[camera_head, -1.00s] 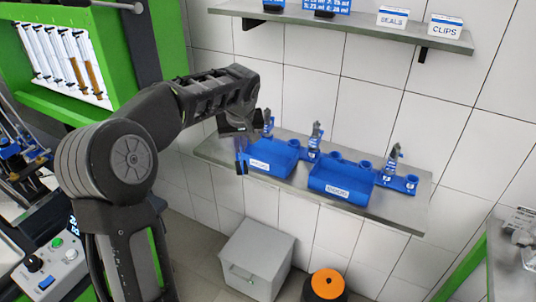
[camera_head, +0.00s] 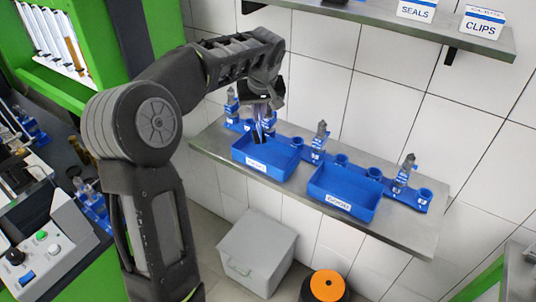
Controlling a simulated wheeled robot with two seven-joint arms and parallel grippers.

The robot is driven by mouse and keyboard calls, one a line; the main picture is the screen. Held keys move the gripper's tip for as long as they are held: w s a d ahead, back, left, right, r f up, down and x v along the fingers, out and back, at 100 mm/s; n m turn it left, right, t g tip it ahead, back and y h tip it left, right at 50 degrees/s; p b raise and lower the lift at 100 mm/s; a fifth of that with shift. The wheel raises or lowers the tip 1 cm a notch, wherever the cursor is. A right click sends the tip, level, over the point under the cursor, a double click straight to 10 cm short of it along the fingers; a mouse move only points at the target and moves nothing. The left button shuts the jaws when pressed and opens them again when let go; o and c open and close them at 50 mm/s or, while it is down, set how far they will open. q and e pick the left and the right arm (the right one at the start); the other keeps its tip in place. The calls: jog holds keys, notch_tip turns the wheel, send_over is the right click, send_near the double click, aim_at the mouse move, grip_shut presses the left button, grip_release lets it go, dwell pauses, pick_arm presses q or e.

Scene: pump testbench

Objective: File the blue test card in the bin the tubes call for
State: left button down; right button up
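Two blue bins stand on the lower metal shelf: a left bin (camera_head: 284,165) and a right bin (camera_head: 363,205). Each has a white front label too small for me to read surely. My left gripper (camera_head: 260,136) points down over the left bin, near its back left part. Its fingers look narrow and dark, and I cannot tell whether they are apart or closed on something. I cannot make out the blue test card for certain. Upright tubes (camera_head: 66,42), some pale and some brown, show in the green frame at the upper left, partly cut off. My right gripper is out of view.
Blue holders with grey fittings (camera_head: 404,172) line the back of the lower shelf (camera_head: 408,235). Boxes marked SEALS (camera_head: 416,11) and CLIPS (camera_head: 482,23) sit on the upper shelf. A grey box (camera_head: 257,252) and an orange-topped black object (camera_head: 328,286) stand below.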

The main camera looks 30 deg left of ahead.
aim_at(259, 130)
pick_arm(q)
jog(key=shift+w+f+b, duration=0.15)
jog(key=shift+f+b, duration=0.2)
jog(key=shift+f, duration=0.15)
jog(key=shift+f+b, duration=1.7)
jog(key=shift+f, duration=0.9)
jog(key=c, duration=1.6)
grip_release()
jog(key=shift+r, duration=0.1)
jog(key=shift+b+v, duration=0.7)
jog(key=shift+v, duration=3.2)
